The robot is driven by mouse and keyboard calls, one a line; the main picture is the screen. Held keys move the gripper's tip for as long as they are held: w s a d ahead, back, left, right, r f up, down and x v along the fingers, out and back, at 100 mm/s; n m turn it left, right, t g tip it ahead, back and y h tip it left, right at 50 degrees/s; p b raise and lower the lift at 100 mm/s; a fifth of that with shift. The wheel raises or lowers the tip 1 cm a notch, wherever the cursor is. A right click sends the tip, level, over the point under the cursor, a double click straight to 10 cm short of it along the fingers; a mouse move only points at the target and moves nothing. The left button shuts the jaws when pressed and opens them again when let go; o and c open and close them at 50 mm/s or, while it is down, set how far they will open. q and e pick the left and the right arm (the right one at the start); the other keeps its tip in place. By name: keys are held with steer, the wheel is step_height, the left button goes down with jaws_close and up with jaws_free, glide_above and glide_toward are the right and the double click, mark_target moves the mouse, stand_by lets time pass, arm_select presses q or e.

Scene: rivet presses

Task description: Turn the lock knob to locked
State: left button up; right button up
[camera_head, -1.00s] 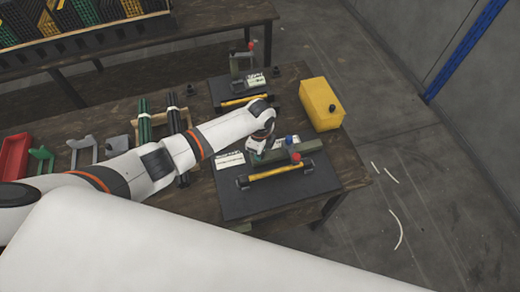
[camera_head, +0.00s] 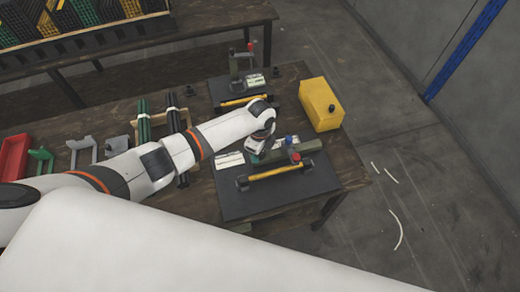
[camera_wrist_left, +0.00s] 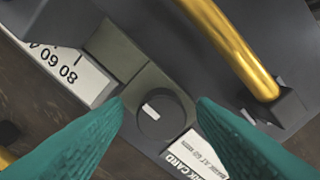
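The lock knob (camera_wrist_left: 161,117) is a round black dial with a short white mark, set on an olive-green press body (camera_wrist_left: 150,82) in the left wrist view. My left gripper (camera_wrist_left: 160,103) has its two teal fingers apart, one on each side of the knob, with visible gaps to it. In the head view the left gripper (camera_head: 252,157) is over the left end of the near press (camera_head: 305,147), and the knob is hidden there. My right gripper is not in view.
A yellow bar handle (camera_head: 275,173) runs along the near press's front. A white scale card (camera_wrist_left: 62,65) lies beside the press. A second press (camera_head: 242,85) and a yellow box (camera_head: 320,104) stand farther back on the table.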

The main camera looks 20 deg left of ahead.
arm_select(q)
step_height(320, 180, up, 12)
steer(key=b, duration=0.2)
stand_by(0.4)
steer(key=shift+s+f, duration=0.1)
steer(key=shift+s, duration=0.05)
stand_by(0.4)
